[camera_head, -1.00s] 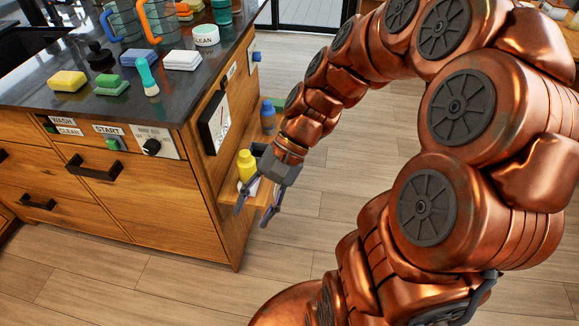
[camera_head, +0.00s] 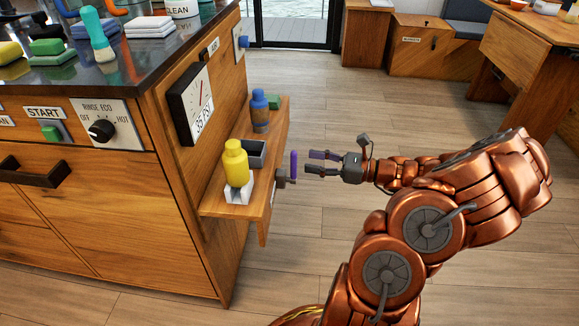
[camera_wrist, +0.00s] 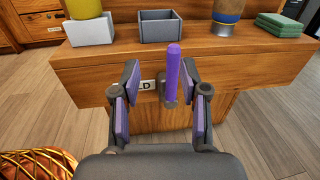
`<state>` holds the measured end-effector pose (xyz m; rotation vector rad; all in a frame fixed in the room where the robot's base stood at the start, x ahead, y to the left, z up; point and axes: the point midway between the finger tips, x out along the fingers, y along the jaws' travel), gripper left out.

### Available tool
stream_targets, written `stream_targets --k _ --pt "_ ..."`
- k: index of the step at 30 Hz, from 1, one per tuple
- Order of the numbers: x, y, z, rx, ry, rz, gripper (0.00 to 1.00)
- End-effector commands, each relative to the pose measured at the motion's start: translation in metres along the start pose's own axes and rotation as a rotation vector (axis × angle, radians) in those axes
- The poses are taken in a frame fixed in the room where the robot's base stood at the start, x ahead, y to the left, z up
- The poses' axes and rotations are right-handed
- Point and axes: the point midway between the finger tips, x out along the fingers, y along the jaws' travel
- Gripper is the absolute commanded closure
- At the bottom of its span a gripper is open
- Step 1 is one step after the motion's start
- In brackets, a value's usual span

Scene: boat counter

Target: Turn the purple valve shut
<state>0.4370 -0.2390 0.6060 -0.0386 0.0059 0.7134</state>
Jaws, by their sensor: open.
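The purple valve (camera_head: 293,165) is a lever handle on a grey stem at the outer face of a small wooden side shelf. In the wrist view the handle (camera_wrist: 173,72) stands upright, leaning very slightly. A label with a "D" sits just left of its stem. My gripper (camera_head: 310,163) is to the right of the valve in the head view, pointing at it. In the wrist view my gripper (camera_wrist: 163,88) is open, with its purple-padded fingers on either side of the handle. I see gaps on both sides, so it does not appear to touch the handle.
The wooden shelf (camera_head: 279,134) holds a yellow bottle (camera_head: 236,165) in a white holder, a grey bin (camera_head: 254,154), a blue-topped bottle (camera_head: 260,112) and a green sponge (camera_head: 273,102). A pressure gauge (camera_head: 190,103) hangs on the counter's side. The floor (camera_head: 330,225) around is clear.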

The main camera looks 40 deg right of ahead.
Motion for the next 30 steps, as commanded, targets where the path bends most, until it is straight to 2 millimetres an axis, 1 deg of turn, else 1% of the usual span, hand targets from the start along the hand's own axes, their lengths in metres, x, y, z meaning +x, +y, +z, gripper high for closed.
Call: stream_targets --k 1,3,6,8,15,21,25,30 --pt "-0.007 -0.005 -0.011 0.017 -0.008 -0.026 0.55" --pt "-0.012 -0.01 -0.015 0.03 -0.015 -0.047 0.55" --pt "-0.01 -0.012 -0.016 0.036 -0.02 -0.057 0.55" --pt "-0.004 -0.012 -0.016 0.036 -0.021 -0.057 0.55" --pt "0.031 -0.013 -0.015 0.032 -0.02 -0.053 0.55" --pt "0.055 -0.015 -0.015 0.033 -0.017 -0.053 0.55" --pt "0.062 -0.015 -0.014 0.034 -0.017 -0.054 0.55" --pt "0.064 -0.015 -0.013 0.035 -0.017 -0.054 0.55"
